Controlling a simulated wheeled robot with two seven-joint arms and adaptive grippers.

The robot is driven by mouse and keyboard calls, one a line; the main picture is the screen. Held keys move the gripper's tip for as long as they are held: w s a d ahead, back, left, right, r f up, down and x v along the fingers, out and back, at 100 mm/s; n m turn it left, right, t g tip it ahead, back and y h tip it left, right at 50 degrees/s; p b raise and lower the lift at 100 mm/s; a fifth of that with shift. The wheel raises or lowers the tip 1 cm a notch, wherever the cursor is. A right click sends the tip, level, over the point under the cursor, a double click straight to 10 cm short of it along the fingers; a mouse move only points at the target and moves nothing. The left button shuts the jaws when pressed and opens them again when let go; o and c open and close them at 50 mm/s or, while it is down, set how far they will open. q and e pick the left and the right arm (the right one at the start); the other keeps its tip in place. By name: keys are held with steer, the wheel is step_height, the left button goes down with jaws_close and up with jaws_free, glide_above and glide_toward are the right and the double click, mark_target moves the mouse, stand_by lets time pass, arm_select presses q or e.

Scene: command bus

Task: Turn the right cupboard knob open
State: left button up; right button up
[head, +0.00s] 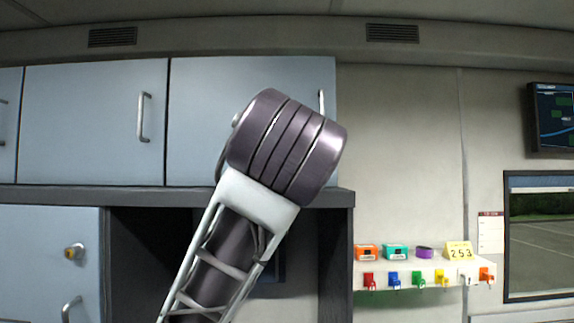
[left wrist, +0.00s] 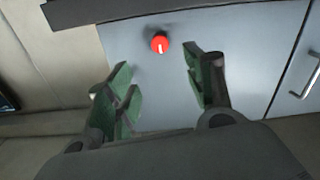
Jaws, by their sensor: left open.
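A red round knob (left wrist: 160,43) with a white mark sits on a blue-grey cupboard door (left wrist: 235,50) in the left wrist view. The mark runs roughly up and down in that picture. My left gripper (left wrist: 158,72) is open, with its green-padded fingers on either side below the knob. The fingers appear apart from the knob, and nothing is between them. The red knob does not show in the head view, where my arm blocks part of the cupboards. My right gripper is not in view.
A metal door handle (left wrist: 313,75) is at the right in the wrist view. Upper cupboards (head: 90,115) line the wall. A white shelf (head: 430,268) with small coloured items is at right.

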arm_select(q)
steer(key=w+p, duration=0.4)
steer(key=w, duration=0.7)
steer(key=shift+w+r, duration=0.1)
steer(key=shift+w, duration=0.15)
steer(key=shift+w+p, duration=0.3)
steer(key=shift+w, duration=0.75)
steer(key=shift+c, duration=0.2)
steer(key=c, duration=1)
